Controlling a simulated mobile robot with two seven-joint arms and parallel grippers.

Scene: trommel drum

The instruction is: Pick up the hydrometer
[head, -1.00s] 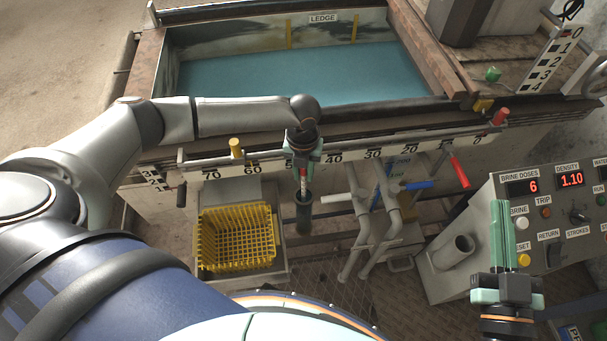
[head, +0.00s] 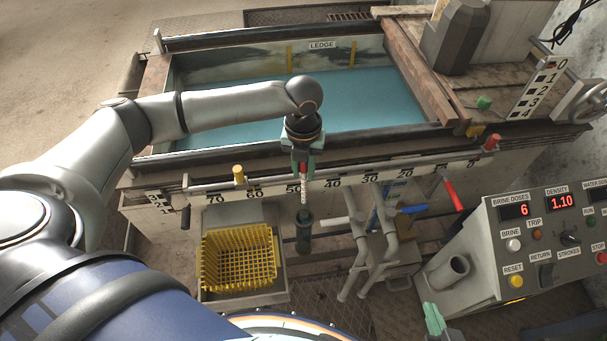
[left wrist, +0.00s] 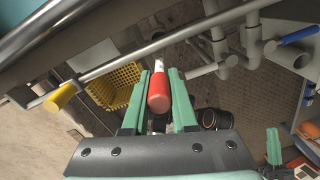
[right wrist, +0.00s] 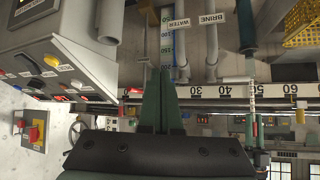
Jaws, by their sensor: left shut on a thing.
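The hydrometer (head: 304,191) has a red top and a pale, marked stem and hangs upright below my left gripper (head: 302,165). In the left wrist view its red top (left wrist: 158,92) sits between the green fingers (left wrist: 158,76), which are shut on it. My right gripper shows at the bottom of the head view (head: 434,318). In the right wrist view its fingers (right wrist: 159,85) are together and empty.
The numbered rail (head: 350,180) runs behind the hydrometer along the blue-water tank (head: 370,95). A yellow basket (head: 240,284) is left of the tube. Pipes with blue and red handles (head: 358,250) stand to its right. The control panel (head: 548,285) is at the right.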

